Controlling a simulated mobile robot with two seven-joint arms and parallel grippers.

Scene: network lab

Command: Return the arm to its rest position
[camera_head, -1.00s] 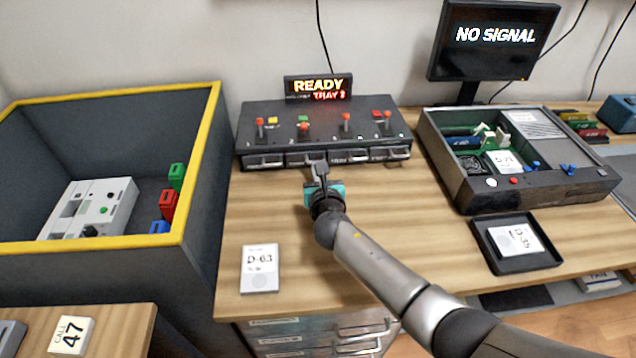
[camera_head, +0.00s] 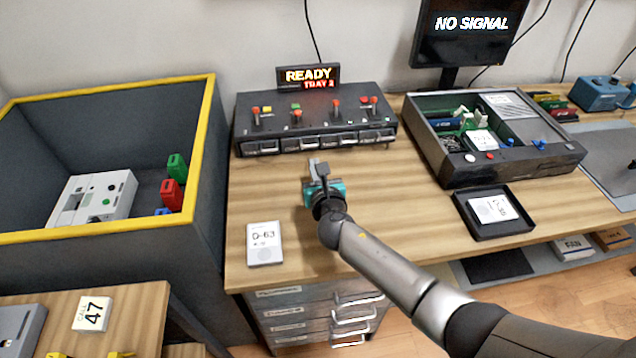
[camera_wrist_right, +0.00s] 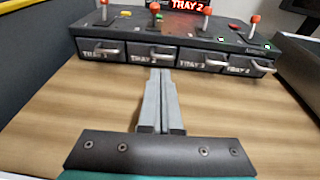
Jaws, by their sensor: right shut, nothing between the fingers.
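My right arm reaches in from the lower right in the head view. Its gripper (camera_head: 317,168) is over the wooden bench (camera_head: 400,205), in front of the black tray unit (camera_head: 350,130). In the right wrist view the fingers (camera_wrist_right: 158,88) are together with nothing between them, pointing toward the unit's drawer fronts. The drawers there, labelled as trays, look closed, and the fingertips appear apart from their handles. My left gripper is not in view.
A sign (camera_head: 308,77) reads READY, TRAY 2. A yellow-rimmed bin (camera_head: 205,130) stands left. An open case (camera_head: 520,170) and a black tray (camera_head: 490,232) with a card lie right. A D-63 card (camera_head: 264,244) lies at the bench front. Bare bench surrounds the gripper.

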